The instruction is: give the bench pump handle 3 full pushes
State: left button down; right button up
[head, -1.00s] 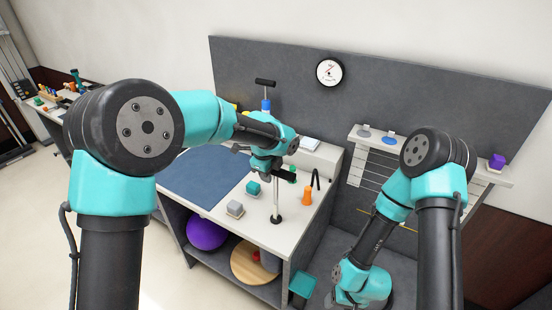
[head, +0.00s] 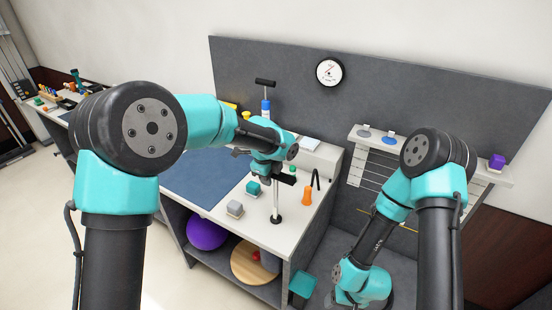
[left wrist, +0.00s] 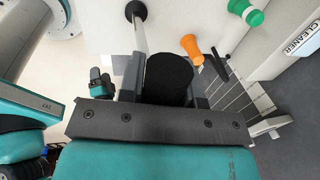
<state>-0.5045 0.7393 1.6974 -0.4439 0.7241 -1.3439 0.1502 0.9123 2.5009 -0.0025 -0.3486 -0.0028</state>
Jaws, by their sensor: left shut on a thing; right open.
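My left gripper (head: 281,179) is at the top of the rod. The rod (left wrist: 139,38) runs from there to the black base (left wrist: 136,10). The handle is mostly hidden by the gripper in the head view. My right gripper (head: 302,284) hangs low, right of the bench and apart from the pump; its fingers are hard to make out.
A blue cylinder with a black T-bar (head: 265,106) is behind. The blue mat (head: 200,177) is clear.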

pick_arm(q)
jog(key=shift+f, duration=1.15)
notch_tip(320, 180, down, 7)
jog(key=shift+r, duration=0.2)
notch_tip(320, 180, up, 7)
dwell(0.7)
jog(key=shift+r, duration=3.55)
jog(key=shift+f, duration=0.1)
